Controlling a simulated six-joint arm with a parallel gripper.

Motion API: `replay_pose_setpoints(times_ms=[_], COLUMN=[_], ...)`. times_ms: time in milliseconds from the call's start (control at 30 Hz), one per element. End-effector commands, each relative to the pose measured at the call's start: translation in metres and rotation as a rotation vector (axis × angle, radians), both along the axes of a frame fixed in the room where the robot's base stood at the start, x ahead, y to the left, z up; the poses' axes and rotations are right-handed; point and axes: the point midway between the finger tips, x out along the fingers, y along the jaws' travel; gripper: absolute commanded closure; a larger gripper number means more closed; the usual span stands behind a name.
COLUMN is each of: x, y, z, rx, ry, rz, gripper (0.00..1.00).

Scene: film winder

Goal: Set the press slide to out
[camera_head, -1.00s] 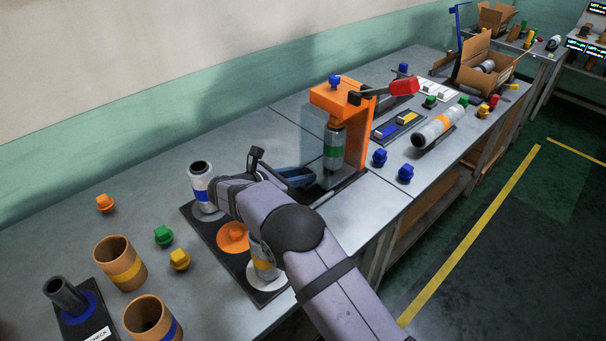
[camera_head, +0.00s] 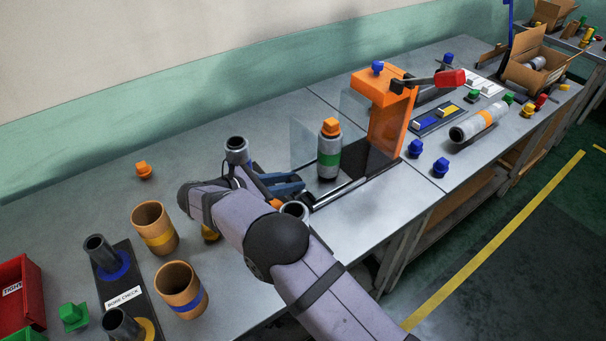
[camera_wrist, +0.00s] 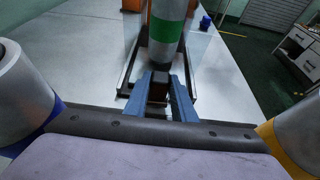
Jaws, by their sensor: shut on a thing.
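The orange press (camera_head: 385,95) stands at the back of the bench, with a red-handled lever (camera_head: 449,79) at its top. Its slide rails (camera_head: 347,190) run toward my gripper (camera_head: 290,187). A silver roll with a green band (camera_head: 328,160) and an orange cap stands upright on the slide, clear of the press head on the gripper side. In the wrist view my gripper's blue fingers (camera_wrist: 160,98) are shut on a dark slide handle (camera_wrist: 158,87), just in front of the roll (camera_wrist: 166,35). My arm hides part of the bench on the near side.
A silver roll with a blue band (camera_wrist: 25,95) and one with a yellow band (camera_wrist: 295,130) flank the gripper closely. Two tan cups (camera_head: 154,228) stand left of the arm. A clear panel (camera_head: 303,140) stands behind the slide.

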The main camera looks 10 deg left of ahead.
Motion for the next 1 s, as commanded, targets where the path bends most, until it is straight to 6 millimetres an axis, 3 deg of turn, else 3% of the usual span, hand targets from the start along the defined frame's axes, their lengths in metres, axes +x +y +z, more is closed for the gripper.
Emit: replay_pose_setpoints(times_ms=[200, 667, 700, 767, 1000], x=[-0.011, -0.015, -0.015, -0.015, -0.014], y=[0.012, 0.016, 0.016, 0.016, 0.014], z=[0.000, 0.000, 0.000, 0.000, 0.000], rx=[0.001, 0.002, 0.003, 0.003, 0.001], ry=[-0.001, 0.001, 0.001, 0.001, 0.000], rz=[0.001, 0.003, 0.003, 0.003, 0.001], gripper=[1.00, 1.00, 0.72, 0.58, 0.58])
